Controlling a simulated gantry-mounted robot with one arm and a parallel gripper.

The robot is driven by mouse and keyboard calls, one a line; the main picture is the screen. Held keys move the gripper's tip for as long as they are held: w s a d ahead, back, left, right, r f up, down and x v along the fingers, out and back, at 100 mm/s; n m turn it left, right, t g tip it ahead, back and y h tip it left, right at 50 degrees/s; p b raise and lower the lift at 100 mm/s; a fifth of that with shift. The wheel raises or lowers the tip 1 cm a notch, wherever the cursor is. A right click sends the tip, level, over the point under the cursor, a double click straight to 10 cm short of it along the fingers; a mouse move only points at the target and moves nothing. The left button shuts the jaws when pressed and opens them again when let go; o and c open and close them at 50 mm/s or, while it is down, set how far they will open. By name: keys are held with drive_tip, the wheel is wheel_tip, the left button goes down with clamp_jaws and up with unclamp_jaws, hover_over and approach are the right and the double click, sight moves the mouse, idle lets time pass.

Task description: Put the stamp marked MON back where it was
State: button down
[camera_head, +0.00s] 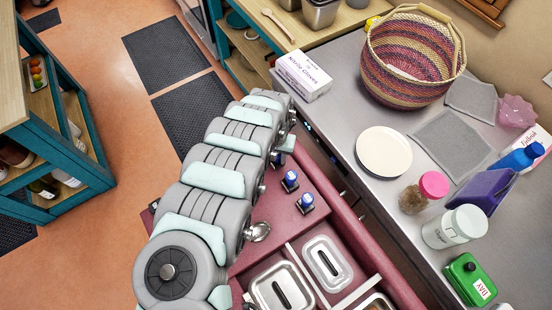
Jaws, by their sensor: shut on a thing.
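My arm reaches across the view over an open pink drawer (322,190). My gripper (279,156) shows only in small part, beside the arm above the drawer's far end. It is shut on a small dark and blue thing, probably a stamp, mostly hidden by the arm. Two blue-topped stamps stand upright in the drawer, one (291,180) just nearer than my gripper and one (305,203) nearer still. They are apart from each other. Their markings are too small to read, so I cannot tell which is MON.
Metal-rimmed containers (327,263) and a spoon (259,231) are in the drawer. The grey counter on the right holds a glove box (303,78), a woven basket (412,60), a white plate (384,151) and several bottles. Open floor lies to the left.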

drive_tip(key=shift+f, duration=0.7)
drive_tip(key=shift+f, duration=0.2)
drive_tip(key=c, duration=1)
unclamp_jaws()
drive_tip(key=shift+r, duration=0.15)
